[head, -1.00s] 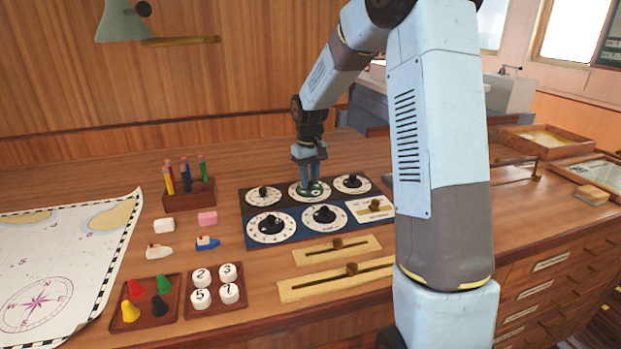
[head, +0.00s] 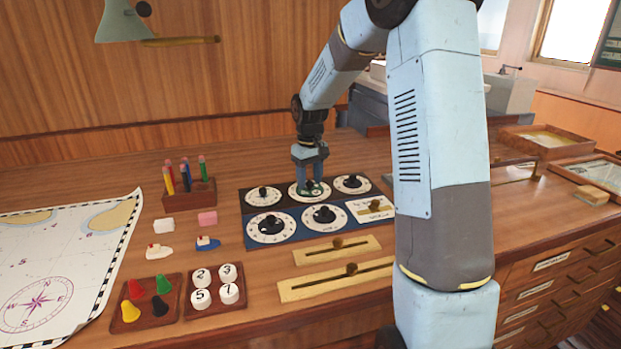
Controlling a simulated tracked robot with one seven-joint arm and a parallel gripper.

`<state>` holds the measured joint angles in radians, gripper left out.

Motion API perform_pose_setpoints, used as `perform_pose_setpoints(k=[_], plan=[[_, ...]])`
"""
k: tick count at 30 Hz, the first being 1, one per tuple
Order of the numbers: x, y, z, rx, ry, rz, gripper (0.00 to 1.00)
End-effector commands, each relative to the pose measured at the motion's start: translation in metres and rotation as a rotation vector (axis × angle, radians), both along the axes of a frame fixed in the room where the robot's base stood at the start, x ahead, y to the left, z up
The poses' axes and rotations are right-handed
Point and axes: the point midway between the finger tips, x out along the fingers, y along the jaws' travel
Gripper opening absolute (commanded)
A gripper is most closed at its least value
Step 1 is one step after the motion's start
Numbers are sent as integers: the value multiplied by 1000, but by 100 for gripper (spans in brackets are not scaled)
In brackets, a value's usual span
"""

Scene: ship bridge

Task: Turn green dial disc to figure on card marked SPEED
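The green dial disc (head: 300,195) is the middle dial in the back row of the dial panel. It has a white numbered ring and a dark knob (head: 309,186). My gripper (head: 310,179) points down over this dial, its fingers apart on either side of the knob. The knob shows between the fingers, and I see no clear contact. The gripper covers part of the disc, and its figures are too small to read. I cannot make out a card marked SPEED.
Other dials (head: 270,228) and a small slider plate (head: 372,209) surround the green dial. Two brass sliders (head: 337,250) lie in front. A pencil holder (head: 189,195), erasers, toy boats, pawns, numbered discs and a chart (head: 60,260) fill the left.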

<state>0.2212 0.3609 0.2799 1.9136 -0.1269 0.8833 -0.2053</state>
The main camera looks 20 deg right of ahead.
Motion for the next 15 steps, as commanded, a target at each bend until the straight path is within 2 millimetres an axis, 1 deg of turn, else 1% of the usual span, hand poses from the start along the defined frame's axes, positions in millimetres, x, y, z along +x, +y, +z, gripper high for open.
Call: perform_pose_setpoints(k=[8,11,15], plan=[[0,0,2,0,0,0,51],[0,0,11,-1,-1,0,51],[1,0,34,0,-4,-1,51]])
